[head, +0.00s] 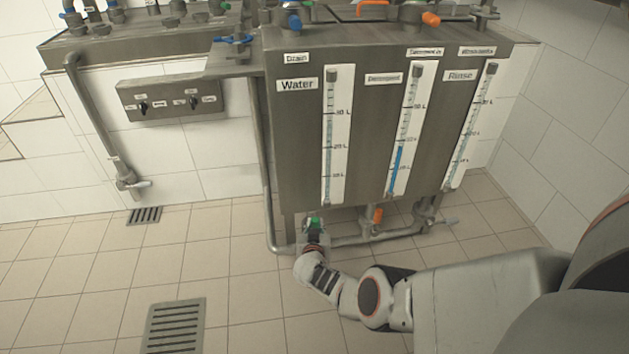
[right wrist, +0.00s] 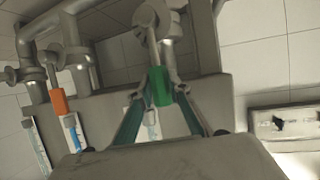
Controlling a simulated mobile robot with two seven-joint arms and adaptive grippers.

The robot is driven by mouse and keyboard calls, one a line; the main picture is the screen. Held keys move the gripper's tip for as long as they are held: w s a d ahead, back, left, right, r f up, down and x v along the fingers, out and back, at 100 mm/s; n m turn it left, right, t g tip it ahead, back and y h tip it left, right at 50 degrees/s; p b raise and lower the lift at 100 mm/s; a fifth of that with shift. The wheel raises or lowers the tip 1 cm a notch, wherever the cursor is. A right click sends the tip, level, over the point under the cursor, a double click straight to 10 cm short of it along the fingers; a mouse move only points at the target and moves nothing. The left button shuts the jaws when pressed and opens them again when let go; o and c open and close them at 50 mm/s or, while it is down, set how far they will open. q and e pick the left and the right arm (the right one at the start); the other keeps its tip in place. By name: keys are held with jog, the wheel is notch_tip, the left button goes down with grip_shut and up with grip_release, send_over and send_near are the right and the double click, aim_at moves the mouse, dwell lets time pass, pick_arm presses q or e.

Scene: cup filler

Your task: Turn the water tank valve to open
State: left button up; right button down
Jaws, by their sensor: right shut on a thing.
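The water tank (head: 293,150) is the grey section labelled "Water" at the left of the tank block. Its valve has a green handle (head: 314,222), low under the tank. My right gripper (head: 315,234) reaches up to it from below. In the right wrist view the green handle (right wrist: 160,86) sits between the fingertips of my right gripper (right wrist: 162,92), which is shut on it. The metal stem of the valve (right wrist: 150,25) shows beyond the handle. The fingers hide part of the handle in the head view. My left gripper is not in view.
An orange valve handle (head: 377,215) sits to the right under the detergent tank. Pipes (head: 350,240) run along below the tanks. A switch panel (head: 170,95) is on the wall at left. The tiled floor (head: 80,270) is clear at left, with a drain grate (head: 174,327).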

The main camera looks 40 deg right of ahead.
dwell(0.4)
jog(key=c, duration=1.9)
grip_release()
jog(key=shift+a, duration=0.1)
